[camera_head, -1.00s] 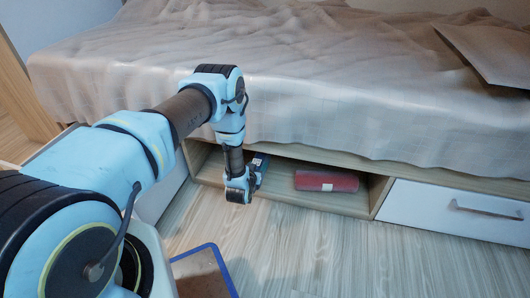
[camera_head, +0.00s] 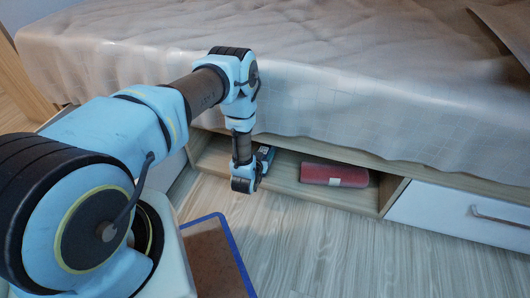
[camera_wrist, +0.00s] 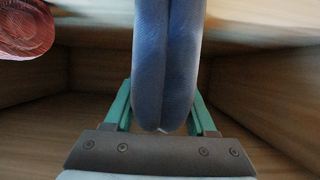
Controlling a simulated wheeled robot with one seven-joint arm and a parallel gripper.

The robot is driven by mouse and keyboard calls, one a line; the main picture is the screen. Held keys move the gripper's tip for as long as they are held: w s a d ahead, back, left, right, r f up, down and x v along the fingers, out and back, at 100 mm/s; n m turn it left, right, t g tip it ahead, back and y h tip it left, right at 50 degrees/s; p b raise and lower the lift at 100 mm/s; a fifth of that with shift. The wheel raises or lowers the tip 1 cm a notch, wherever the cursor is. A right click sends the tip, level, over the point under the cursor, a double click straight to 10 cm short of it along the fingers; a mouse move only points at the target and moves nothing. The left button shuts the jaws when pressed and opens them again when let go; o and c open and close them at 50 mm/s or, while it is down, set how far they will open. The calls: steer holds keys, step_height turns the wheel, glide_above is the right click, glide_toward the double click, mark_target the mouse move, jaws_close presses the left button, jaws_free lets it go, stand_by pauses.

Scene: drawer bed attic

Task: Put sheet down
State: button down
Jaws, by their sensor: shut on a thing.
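My gripper (camera_wrist: 162,108) has teal fingers shut on the sheet (camera_wrist: 165,55), a blue, folded bundle of cloth, in the wrist view. The bundle stands upright in the picture between the fingers, and its far end runs out of the frame. In the head view my gripper (camera_head: 265,156) is at the left part of the open shelf under the bed, left of the red roll. The arm partly hides it there, and I cannot tell whether the sheet touches the shelf floor.
A red roll (camera_head: 334,175) lies in the open compartment (camera_head: 290,188); it also shows in the wrist view (camera_wrist: 22,28). A white drawer (camera_head: 450,212) is shut to the right. The bed's beige cover (camera_head: 380,90) hangs above. A blue-edged flat object (camera_head: 218,258) is on the floor.

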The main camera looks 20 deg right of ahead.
steer(key=shift+c, duration=1.1)
jaws_free()
steer(key=shift+f, duration=0.1)
steer(key=shift+r, duration=0.25)
steer(key=p+v, duration=0.3)
steer(key=v, duration=0.9)
steer(key=shift+p, duration=0.4)
steer(key=shift+s+f, duration=0.1)
steer(key=shift+f, duration=0.05)
